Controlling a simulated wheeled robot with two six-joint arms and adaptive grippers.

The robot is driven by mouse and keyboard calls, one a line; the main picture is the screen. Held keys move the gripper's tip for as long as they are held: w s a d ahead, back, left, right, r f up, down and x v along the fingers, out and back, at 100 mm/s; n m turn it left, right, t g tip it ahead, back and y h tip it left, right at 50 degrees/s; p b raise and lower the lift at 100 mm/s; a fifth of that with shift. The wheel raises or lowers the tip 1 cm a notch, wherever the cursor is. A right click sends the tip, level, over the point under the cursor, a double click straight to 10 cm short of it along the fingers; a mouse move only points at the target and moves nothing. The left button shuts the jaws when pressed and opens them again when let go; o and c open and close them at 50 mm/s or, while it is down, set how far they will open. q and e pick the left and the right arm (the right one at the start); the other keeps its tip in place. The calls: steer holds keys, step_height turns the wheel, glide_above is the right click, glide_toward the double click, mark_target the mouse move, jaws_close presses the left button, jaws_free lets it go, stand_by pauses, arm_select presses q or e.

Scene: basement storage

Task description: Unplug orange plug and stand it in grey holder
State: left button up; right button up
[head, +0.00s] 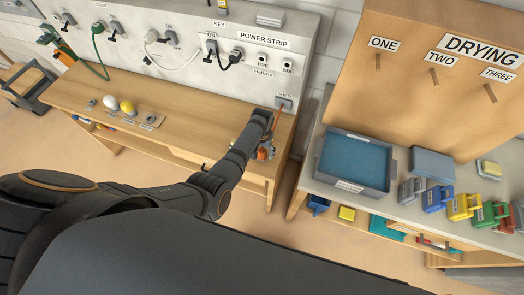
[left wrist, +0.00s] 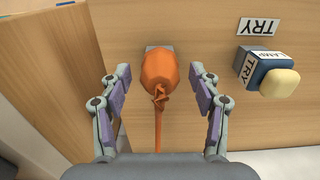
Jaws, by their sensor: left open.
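In the left wrist view the orange plug (left wrist: 158,70) lies between the two fingers of my left gripper (left wrist: 158,85), with a gap on each side. Its orange cable (left wrist: 158,135) runs back toward the gripper's palm. A grey block, perhaps the grey holder (left wrist: 158,47), shows just behind the plug; I cannot tell whether the plug sits in it. In the head view my left gripper (head: 266,143) is low at the right end of the wooden bench, with some orange (head: 262,154) beside it. My right gripper is not in view.
A small box labelled lamp and try, with a yellow pad (left wrist: 280,83), stands right of the plug. The white power strip panel (head: 262,40) rises behind the wooden bench (head: 190,115). A blue tray (head: 354,160) is on the right-hand table, across a gap.

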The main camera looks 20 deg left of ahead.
mark_target(262, 150)
arm_select(q)
step_height(262, 150, up, 12)
stand_by(0.5)
stand_by(0.9)
